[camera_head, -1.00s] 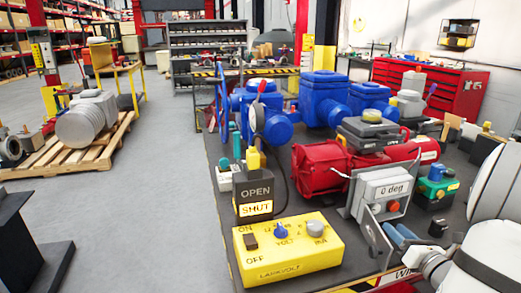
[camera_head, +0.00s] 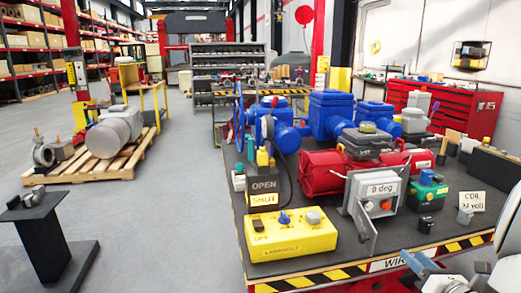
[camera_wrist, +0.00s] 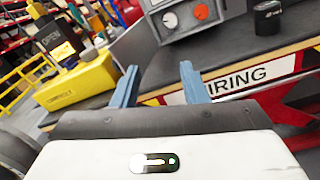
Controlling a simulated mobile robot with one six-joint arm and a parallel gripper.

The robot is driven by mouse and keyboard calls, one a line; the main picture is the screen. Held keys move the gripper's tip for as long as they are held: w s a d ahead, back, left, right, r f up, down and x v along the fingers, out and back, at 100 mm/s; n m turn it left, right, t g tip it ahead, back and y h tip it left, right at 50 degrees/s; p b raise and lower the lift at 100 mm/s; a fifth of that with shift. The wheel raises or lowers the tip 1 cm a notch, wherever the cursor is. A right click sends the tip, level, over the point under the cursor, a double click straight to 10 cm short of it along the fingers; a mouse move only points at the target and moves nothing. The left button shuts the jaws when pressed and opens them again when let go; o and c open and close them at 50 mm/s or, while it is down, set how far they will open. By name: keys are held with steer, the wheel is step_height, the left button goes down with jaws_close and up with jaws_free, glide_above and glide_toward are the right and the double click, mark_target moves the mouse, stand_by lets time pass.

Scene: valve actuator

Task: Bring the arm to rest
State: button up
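My gripper (camera_wrist: 159,68) shows in the wrist view as two blue fingers set apart, with nothing between them. It points toward the front edge of the workbench, near the WIRING label (camera_wrist: 230,85). In the head view, my gripper (camera_head: 425,262) is at the lower right, in front of the bench edge and partly cut off by the frame. It looks clear of the objects on the bench.
The dark workbench (camera_head: 350,245) has a striped front edge. On it stand a yellow box (camera_head: 290,238), a grey box reading 0 deg (camera_head: 378,192), a red actuator (camera_head: 322,176) and blue valves (camera_head: 330,112). A black stand (camera_head: 45,235) is at left; floor between is clear.

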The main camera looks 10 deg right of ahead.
steer(key=s+a+r+n+g+y+p, duration=0.2)
steer(key=a+n+g+y, duration=0.2)
steer(key=a+n+g, duration=0.55)
steer(key=s+a+r+n+g+y+p, duration=0.1)
steer(key=a+r+n+g+y+p, duration=0.25)
steer(key=a+n, duration=1.1)
steer(key=s+a+r+n+g+h+p, duration=0.1)
steer(key=s+a+r+n+h+p, duration=0.1)
steer(key=n, duration=0.5)
steer(key=s+a+r+n+g+h+p, duration=0.1)
steer(key=s+a+r+n+h+p, duration=0.1)
steer(key=s+n+h, duration=0.4)
steer(key=shift+s+a+r+n+h, duration=0.4)
steer(key=shift+a+r+n+h, duration=0.25)
steer(key=shift+a, duration=0.55)
